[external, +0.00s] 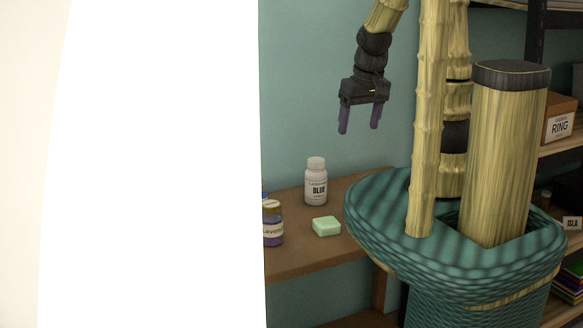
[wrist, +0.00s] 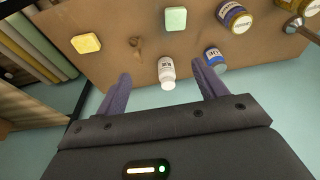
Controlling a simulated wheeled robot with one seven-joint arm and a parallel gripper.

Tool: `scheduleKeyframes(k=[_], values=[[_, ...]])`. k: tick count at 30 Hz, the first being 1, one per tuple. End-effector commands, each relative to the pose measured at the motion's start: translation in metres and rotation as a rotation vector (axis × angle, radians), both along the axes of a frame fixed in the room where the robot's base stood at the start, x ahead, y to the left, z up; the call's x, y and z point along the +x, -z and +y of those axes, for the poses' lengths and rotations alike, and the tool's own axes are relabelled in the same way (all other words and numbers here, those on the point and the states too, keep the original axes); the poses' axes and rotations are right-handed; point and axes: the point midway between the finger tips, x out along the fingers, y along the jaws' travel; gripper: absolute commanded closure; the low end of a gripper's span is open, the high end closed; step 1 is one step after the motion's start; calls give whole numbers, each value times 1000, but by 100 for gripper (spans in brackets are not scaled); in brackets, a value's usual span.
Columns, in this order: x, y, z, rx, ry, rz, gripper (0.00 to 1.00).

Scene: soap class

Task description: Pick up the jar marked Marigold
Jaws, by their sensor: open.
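No label reading Marigold is legible in either view. A yellowish jar (wrist: 307,14) stands at the upper right edge of the wrist view, partly cut off, its label unreadable. A dark purple jar with a gold lid (wrist: 234,17) stands left of it; in the external view its label (external: 272,230) appears to read Lavender. A white bottle (external: 316,183) marked BLUE also shows between my fingers in the wrist view (wrist: 167,70). My gripper (external: 360,124) is open, empty and above the table, fingers pointing down.
The wooden table (external: 300,256) also holds a green soap bar (external: 327,226) and a yellow soap bar (wrist: 86,43). A thin metal and wood item (wrist: 293,25) is near the yellowish jar. A bright white surface (external: 160,160) hides the table's left part externally. Shelves stand at right.

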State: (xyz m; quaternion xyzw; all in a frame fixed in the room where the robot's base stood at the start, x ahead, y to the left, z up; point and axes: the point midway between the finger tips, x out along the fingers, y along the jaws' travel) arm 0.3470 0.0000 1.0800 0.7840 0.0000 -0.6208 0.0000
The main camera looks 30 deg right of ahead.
Motion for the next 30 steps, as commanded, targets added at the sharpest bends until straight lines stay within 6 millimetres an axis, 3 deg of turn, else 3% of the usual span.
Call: scheduleKeyframes(k=[5,14,22,30], values=[[-4,10,7,-16,-51,41,29],[-43,69,37,-223,-453,352,29],[-63,106,43,-572,-863,595,29],[-49,127,59,-1032,-1237,699,29]])
